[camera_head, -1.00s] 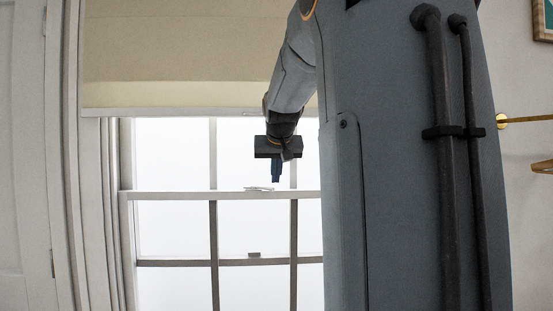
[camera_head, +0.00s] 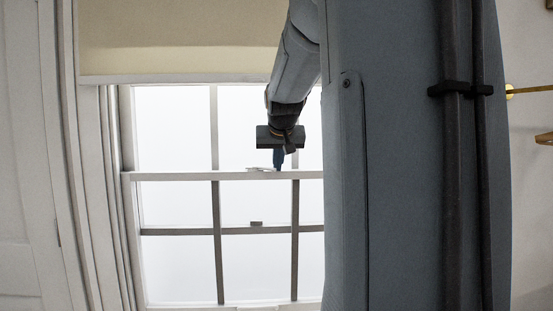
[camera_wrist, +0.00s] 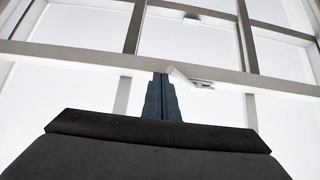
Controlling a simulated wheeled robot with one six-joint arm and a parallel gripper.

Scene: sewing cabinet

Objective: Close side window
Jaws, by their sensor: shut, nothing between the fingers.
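The side window is a white sash window with a grid of panes. A horizontal sash rail (camera_head: 170,176) crosses it, with a small white latch (camera_head: 262,169) on top. A lower bar (camera_head: 180,232) carries a small dark fitting (camera_head: 256,223). My gripper (camera_head: 279,167) points down with its fingers shut and empty, close to the rail just right of the latch. In the wrist view the fingertips (camera_wrist: 160,77) reach the rail (camera_wrist: 80,56) just left of the latch (camera_wrist: 190,79). Whether they touch it is unclear.
A cream blind (camera_head: 180,40) covers the window's upper part. A white panelled door or shutter (camera_head: 22,150) stands at the left. A brass rod (camera_head: 525,90) and a wooden shelf edge (camera_head: 545,138) are on the right wall. My arm hides the window's right side.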

